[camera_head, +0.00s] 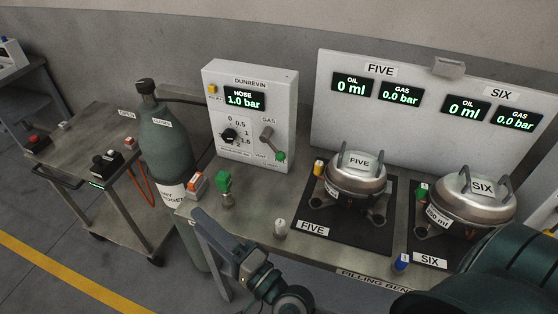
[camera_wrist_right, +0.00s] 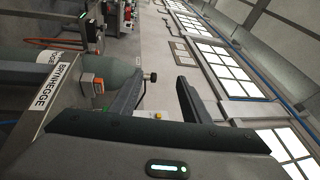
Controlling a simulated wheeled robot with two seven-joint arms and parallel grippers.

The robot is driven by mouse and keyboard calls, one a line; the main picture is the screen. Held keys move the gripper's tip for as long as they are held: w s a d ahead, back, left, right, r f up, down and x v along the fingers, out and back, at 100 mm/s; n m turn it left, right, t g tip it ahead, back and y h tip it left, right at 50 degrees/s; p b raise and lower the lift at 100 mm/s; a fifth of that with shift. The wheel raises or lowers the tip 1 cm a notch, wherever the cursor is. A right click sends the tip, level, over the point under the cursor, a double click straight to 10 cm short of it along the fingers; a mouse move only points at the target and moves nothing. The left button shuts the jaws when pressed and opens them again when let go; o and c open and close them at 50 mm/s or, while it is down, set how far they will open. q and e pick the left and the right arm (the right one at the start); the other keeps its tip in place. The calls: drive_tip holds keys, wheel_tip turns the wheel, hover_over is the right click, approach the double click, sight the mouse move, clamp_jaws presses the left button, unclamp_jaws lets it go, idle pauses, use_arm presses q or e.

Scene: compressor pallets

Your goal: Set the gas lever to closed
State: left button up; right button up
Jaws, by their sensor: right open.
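The gas lever (camera_head: 268,140) is on the front of the white DUNREVIN panel (camera_head: 222,135), under the GAS label. It slants down and to the right, and its green knob (camera_head: 280,156) is at the lower end. The small position labels beside it are too small to read surely. My right gripper (camera_head: 222,240) is in front of the bench, below and left of the panel and apart from the lever. In the right wrist view its two fingers (camera_wrist_right: 158,90) are spread with nothing between them. The lever is not recognisable there. My left gripper is not in view.
A green gas cylinder (camera_head: 165,150) stands left of the panel. A green-topped fitting (camera_head: 224,185) and an orange-and-white item (camera_head: 197,184) are near the bench's left end. Compressors FIVE (camera_head: 355,185) and SIX (camera_head: 470,205) stand on the right. A cart (camera_head: 70,150) is left.

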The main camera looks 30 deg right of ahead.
drive_tip(key=w+d+r+m+t+h, duration=0.25)
drive_tip(key=d+m+h, duration=0.8)
drive_tip(key=m, duration=0.65)
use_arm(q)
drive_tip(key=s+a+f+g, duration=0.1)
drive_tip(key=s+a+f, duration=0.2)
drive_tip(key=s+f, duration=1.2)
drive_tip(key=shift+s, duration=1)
use_arm(e)
drive_tip(key=d+f+m+g+h, duration=0.4)
drive_tip(key=f+m+g+h, duration=0.3)
drive_tip(key=m, duration=0.5)
wheel_tip(320, 180, down, 2)
drive_tip(key=shift+s+d+f+g+h, duration=0.1)
drive_tip(key=shift+s+d+g+h, duration=0.2)
drive_tip(key=shift+h, duration=0.55)
drive_tip(key=shift+w+d, duration=0.1)
drive_tip(key=shift+d, duration=0.05)
